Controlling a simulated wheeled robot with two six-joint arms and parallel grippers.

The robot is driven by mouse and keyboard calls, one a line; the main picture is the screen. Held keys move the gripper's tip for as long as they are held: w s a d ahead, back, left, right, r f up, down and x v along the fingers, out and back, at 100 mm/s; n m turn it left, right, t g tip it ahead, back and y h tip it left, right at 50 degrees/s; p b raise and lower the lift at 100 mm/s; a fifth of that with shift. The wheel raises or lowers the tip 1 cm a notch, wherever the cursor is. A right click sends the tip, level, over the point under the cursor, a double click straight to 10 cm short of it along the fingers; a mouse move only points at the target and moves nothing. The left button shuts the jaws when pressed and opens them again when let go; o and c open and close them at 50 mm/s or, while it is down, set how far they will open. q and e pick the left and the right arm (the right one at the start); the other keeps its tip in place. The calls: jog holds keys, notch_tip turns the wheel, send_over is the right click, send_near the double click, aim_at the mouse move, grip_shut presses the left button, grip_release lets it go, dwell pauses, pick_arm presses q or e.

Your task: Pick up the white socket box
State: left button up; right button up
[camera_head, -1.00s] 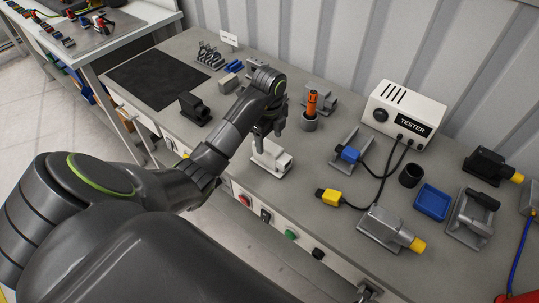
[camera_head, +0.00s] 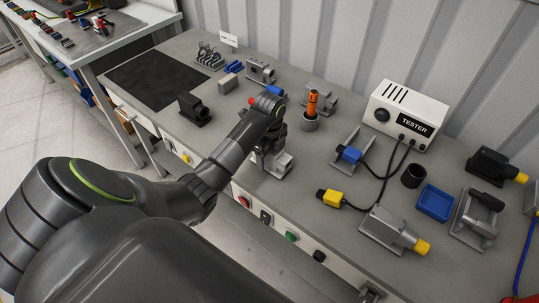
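The white socket box (camera_head: 283,166) sits on the grey workbench near its front edge, in the middle of the head view. My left gripper (camera_head: 266,156) points down at the box, its fingers low at the box's left part. The gripper and wrist hide some of the box. I cannot tell whether the fingers are closed on it or only around it. My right gripper is out of view.
Right of the box lie a blue plug in a grey holder (camera_head: 349,152), a yellow plug (camera_head: 331,198) and a white tester (camera_head: 405,115) with cables. An orange-handled tool stands in a grey cup (camera_head: 310,122) behind. A black block (camera_head: 194,110) stands left.

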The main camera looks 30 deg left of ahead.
pick_arm(q)
jog(key=c, duration=0.9)
jog(key=shift+r, duration=0.1)
jog(key=c, duration=0.3)
jog(key=shift+w+r, duration=0.1)
